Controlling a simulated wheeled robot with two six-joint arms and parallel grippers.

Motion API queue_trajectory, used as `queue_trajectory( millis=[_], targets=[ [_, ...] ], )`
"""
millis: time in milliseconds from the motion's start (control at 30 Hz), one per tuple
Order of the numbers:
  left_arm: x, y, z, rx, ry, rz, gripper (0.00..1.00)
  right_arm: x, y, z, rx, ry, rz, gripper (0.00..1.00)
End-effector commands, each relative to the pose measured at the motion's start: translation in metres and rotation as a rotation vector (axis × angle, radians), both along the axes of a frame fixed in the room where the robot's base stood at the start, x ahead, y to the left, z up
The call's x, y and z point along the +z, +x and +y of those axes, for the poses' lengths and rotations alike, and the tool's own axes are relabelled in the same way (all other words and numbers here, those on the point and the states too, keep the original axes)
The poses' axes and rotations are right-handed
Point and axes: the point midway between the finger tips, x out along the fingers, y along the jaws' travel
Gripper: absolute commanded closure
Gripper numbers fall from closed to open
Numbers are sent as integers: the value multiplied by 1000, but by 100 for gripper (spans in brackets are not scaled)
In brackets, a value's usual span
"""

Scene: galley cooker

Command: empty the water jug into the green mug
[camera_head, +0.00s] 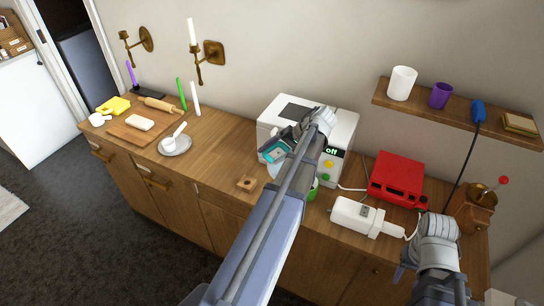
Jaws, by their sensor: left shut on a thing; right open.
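My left gripper (290,146) is shut on a teal and pale thing that looks like the water jug (275,153), held in front of the white machine. My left forearm hides much of the jug, so its tilt and contents are unclear. The green mug (313,189) stands on the counter just right of my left forearm, which covers most of it. I cannot tell whether the jug is over the mug. My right gripper (432,286) is open and empty at the lower right, by the counter's front edge.
A white machine (335,165) with an "off" display stands behind the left gripper. A red appliance (396,179), a white hand appliance (362,216) and a wooden grinder (472,212) crowd the right. A plate (176,148) and board (128,134) lie left.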

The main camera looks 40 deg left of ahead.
Motion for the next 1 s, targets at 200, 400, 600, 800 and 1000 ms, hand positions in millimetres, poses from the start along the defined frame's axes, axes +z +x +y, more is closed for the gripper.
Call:
queue_trajectory(
  millis=[200, 400, 600, 800, 1000],
  targets=[
    [0, 0, -1, 1, 37, 23, 100, -7, 0, 0, 0, 0, 0, 50],
    [1, 0, -1, 1, 47, 28, 100, -7, 0, 0, 0, 0, 0, 50],
    [1, 0, -1, 1, 47, 28, 100, -7, 0, 0, 0, 0, 0, 50],
    [0, 1, -2, 0, 57, 35, 100, -10, 0, 0, 0, 0, 0, 50],
    [-2, 3, -4, -1, 105, 66, 100, -22, 0, 0, 0, 0, 0, 50]
  ],
)
